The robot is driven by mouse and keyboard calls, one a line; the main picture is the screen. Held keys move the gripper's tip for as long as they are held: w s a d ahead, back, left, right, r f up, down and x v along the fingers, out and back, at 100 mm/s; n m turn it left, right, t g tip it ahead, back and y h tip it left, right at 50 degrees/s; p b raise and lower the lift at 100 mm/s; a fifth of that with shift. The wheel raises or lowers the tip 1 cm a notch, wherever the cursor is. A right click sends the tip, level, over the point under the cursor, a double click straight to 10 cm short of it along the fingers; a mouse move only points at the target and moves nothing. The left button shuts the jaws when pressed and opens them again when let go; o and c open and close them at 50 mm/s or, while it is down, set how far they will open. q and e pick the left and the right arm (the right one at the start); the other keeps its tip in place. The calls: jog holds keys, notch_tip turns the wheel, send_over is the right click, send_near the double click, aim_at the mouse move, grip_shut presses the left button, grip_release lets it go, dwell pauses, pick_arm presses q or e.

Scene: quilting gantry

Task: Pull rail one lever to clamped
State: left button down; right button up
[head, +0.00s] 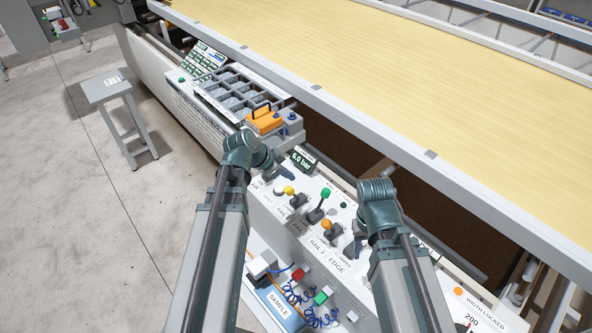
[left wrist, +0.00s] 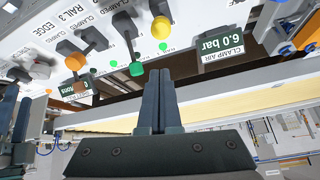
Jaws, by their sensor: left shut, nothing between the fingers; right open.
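The control panel carries a row of levers with coloured knobs. A yellow-knobbed lever (head: 289,190) is at the left, a green-knobbed one (head: 326,192) in the middle and an orange-knobbed one (head: 327,224) to its right. Rail labels stand in front of them; the label by the yellow lever is too small to read surely. My left gripper (head: 283,168) is shut and empty, above the panel's back left part. In the left wrist view its fingertips (left wrist: 158,72) are apart from the yellow knob (left wrist: 161,27) and beside the green knob (left wrist: 136,68). My right gripper (head: 359,241) is open over the panel's right part, its fingers partly hidden.
A clamp air display (head: 302,160) reading 6.0 bar stands at the panel's back left. A grey parts tray (head: 235,92) and an orange object (head: 264,120) lie beyond it. The yellow quilting bed (head: 430,85) and its rail run behind. Blue coiled hoses (head: 300,296) are in front.

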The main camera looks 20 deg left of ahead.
pick_arm(q)
jog(key=p+v, duration=0.1)
jog(key=v, duration=0.2)
jog(key=shift+s+a, duration=0.2)
jog(key=shift+s, duration=0.05)
pick_arm(e)
notch_tip(320, 180, up, 2)
jog(key=shift+r, duration=0.15)
jog(key=shift+w, duration=0.1)
pick_arm(q)
jog(key=s+d+f+n+g+y+b, duration=0.5)
jog(key=s+d+f+n+y+b, duration=0.1)
jog(key=s+d+f, duration=0.6)
jog(key=s+d+b, duration=0.1)
jog(key=s+d, duration=0.1)
jog(key=d, duration=0.1)
jog(key=shift+s+d+g+b, duration=0.3)
jog(key=shift+s+g+b, duration=0.05)
jog(key=shift+g+b, duration=0.05)
pick_arm(e)
notch_tip(320, 180, down, 8)
pick_arm(q)
jog(key=shift+a, duration=0.1)
